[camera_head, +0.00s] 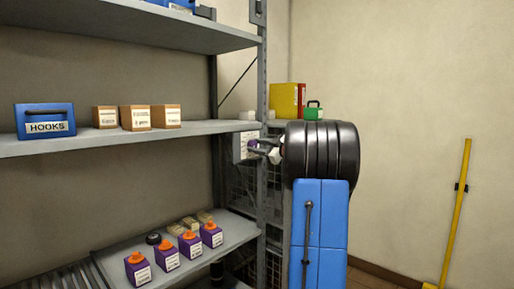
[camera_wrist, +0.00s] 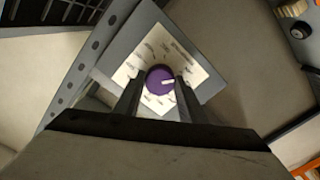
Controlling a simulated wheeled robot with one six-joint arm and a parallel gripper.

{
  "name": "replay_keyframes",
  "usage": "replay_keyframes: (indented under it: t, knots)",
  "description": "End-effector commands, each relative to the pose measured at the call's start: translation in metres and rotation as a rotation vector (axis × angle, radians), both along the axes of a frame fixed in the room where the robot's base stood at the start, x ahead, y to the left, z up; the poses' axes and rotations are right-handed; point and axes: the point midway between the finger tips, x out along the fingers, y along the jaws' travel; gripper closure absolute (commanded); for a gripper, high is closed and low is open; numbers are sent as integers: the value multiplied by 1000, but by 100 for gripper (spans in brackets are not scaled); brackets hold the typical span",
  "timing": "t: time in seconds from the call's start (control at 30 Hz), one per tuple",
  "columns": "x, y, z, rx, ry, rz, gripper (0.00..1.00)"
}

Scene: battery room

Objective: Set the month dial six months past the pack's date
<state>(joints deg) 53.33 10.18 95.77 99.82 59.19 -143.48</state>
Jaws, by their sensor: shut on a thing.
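The month dial is a purple round knob (camera_wrist: 158,77) with a white pointer mark, on a pale square plate (camera_wrist: 188,70) with small printed labels around it. The pointer mark is toward the right in the wrist view; the labels are too small to read. My gripper (camera_wrist: 157,88) is shut on the knob, one finger at each side. In the head view the dial box (camera_head: 241,147) is on the shelf post, partly hidden by my gripper (camera_head: 266,150). Several purple packs (camera_head: 168,256) with orange tops and white labels stand on the lower shelf; their print is unreadable.
A blue HOOKS bin (camera_head: 45,121) and several cardboard boxes (camera_head: 135,117) stand on the middle shelf (camera_head: 60,145). A yellow binder (camera_head: 287,100) and a green case (camera_head: 313,112) are behind my arm. A yellow pole (camera_head: 456,210) leans at the right wall.

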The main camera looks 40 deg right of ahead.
Motion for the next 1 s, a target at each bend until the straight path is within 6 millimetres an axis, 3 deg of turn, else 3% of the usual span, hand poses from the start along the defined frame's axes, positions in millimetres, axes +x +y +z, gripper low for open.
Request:
replay_keyframes:
  t: [0.7,0.73,0.8,1.0]
  knots:
    - [0,0,-3,-80,-2,1,86]
    - [0,0,-2,-80,-2,1,61]
    - [0,0,-2,-80,-3,0,45]
    - [0,0,-1,-80,-5,0,45]
